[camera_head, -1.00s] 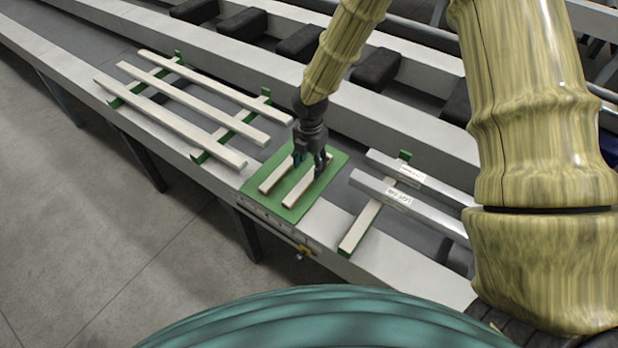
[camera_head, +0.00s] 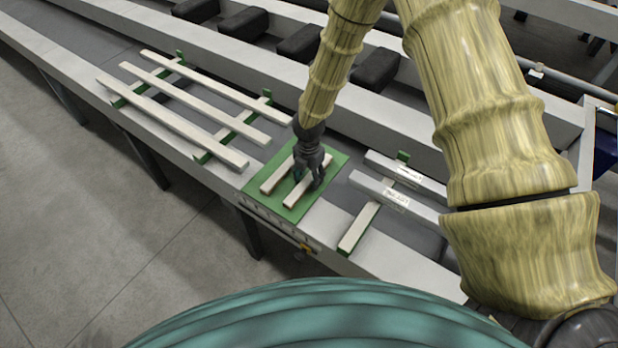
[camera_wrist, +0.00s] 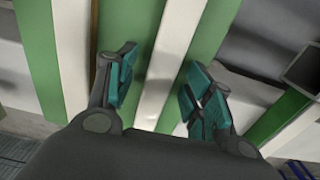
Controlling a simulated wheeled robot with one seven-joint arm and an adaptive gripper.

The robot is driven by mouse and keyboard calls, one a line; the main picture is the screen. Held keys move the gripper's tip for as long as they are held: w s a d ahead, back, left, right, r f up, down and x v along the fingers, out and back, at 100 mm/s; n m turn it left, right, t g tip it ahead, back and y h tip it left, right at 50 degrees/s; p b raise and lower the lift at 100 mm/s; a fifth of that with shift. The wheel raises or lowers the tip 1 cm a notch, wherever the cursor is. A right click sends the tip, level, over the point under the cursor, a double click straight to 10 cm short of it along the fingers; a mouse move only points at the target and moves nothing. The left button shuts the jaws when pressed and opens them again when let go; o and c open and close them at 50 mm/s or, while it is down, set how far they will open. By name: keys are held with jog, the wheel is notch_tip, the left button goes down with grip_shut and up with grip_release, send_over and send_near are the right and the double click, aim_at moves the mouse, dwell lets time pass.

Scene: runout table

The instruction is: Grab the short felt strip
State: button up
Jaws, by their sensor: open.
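Two short pale felt strips lie side by side on a green mat (camera_head: 330,170): a left strip (camera_head: 270,184) and a right strip (camera_head: 295,199). I cannot tell which is shorter. My gripper (camera_head: 308,180) is open and points down over the right strip, hiding part of it. In the wrist view, my gripper's (camera_wrist: 158,65) fingers stand either side of the right strip (camera_wrist: 168,60), with nothing clamped. The left strip (camera_wrist: 72,60) lies outside the left finger.
Long pale strips (camera_head: 190,95) lie across green bars at the left. Two labelled grey metal bars (camera_head: 405,201) cross another pale strip (camera_head: 360,227) at the right. The table's front edge (camera_head: 385,268) is near, and dark blocks (camera_head: 375,68) line the rail behind.

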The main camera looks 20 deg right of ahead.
jog(key=shift+f, duration=0.15)
jog(key=c, duration=1.1)
jog(key=shift+c, duration=0.2)
